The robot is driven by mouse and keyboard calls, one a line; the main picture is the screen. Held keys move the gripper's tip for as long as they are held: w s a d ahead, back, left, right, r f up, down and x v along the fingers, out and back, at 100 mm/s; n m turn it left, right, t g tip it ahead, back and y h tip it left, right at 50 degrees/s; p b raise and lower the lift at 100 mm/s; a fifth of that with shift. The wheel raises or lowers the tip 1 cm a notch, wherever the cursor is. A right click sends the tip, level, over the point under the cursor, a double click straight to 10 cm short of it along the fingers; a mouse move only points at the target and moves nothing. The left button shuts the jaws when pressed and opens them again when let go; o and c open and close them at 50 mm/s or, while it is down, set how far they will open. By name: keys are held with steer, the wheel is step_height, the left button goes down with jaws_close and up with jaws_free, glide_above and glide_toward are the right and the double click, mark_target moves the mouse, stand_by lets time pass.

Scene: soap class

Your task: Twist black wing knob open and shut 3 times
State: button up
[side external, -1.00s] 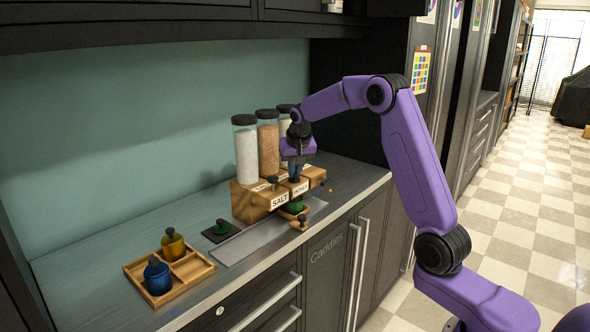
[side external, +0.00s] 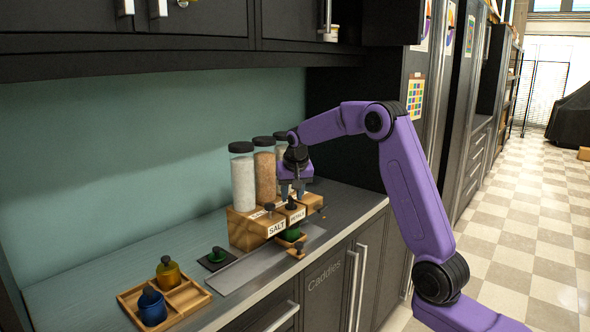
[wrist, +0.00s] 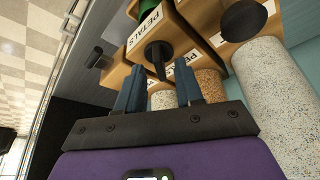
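The black wing knob (wrist: 157,56) sticks out of the middle wooden dispenser block, behind a label reading PETALS. In the side external view this knob (side external: 291,203) shows just below my fingertips. My gripper (wrist: 158,88) is open, with one blue-grey finger to each side of the knob's line and clear space between them. In the side external view my gripper (side external: 292,192) hangs over the middle block, fingers apart. The knob's tip appears near the gap between the fingertips; whether anything touches is unclear. Nothing is held.
Similar black knobs stand on the neighbouring blocks, one by the SALT label (side external: 277,228). Tall jars (side external: 243,185) rise close behind. A green bowl (side external: 292,233) sits below in front. A wooden tray (side external: 190,309) with a blue and a yellow pot stands at left on the counter.

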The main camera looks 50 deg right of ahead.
steer(key=v, duration=1.6)
steer(key=shift+r, duration=0.1)
stand_by(0.4)
steer(key=x, duration=1.7)
steer(key=shift+w+d, duration=0.1)
jaws_close()
